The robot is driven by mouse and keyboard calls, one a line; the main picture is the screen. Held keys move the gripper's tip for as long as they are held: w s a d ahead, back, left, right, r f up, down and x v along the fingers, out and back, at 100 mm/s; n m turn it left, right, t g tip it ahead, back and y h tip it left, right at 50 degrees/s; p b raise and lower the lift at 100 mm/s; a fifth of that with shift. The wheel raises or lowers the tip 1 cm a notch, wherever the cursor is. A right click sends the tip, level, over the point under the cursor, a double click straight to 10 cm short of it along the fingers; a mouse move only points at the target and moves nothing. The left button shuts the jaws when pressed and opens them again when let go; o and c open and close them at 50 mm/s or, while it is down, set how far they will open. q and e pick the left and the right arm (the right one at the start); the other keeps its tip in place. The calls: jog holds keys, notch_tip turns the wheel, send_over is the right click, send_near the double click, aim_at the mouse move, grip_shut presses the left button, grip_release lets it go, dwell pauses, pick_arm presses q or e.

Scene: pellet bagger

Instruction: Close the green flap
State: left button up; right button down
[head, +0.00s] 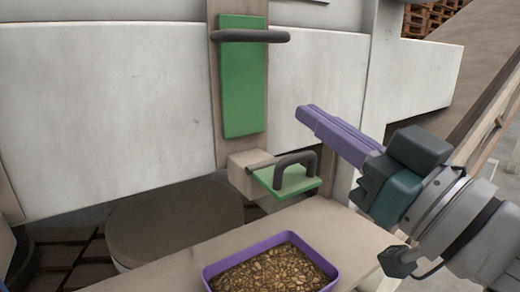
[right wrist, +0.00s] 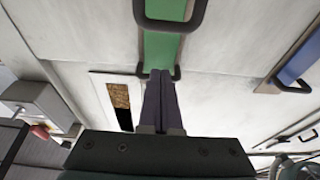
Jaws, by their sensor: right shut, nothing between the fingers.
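The green flap (head: 290,181) is a small plate with a dark loop handle (head: 297,161). It sticks out about level from the beige block (head: 245,172) low on the machine. My right gripper (head: 308,116), with purple fingers, is shut and empty, above and to the right of the flap in the head view. In the right wrist view its fingertips (right wrist: 160,76) overlap a dark handle (right wrist: 163,72) at the end of a green strip. I cannot tell whether they touch. My left gripper is out of view.
A tall green panel (head: 242,90) with a dark bar handle (head: 250,36) is above the flap. A purple tray of pellets (head: 213,272) stands on the beige ledge (head: 345,231) below. A round drum lid (head: 175,220) is at left. A blue panel (right wrist: 302,60) shows in the right wrist view.

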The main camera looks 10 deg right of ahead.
aim_at(313, 155)
jog(key=f, duration=0.1)
jog(key=f+b, duration=0.2)
jog(key=shift+w+a+f, duration=0.15)
jog(key=shift+w+f, duration=0.1)
jog(key=shift+f, duration=0.15)
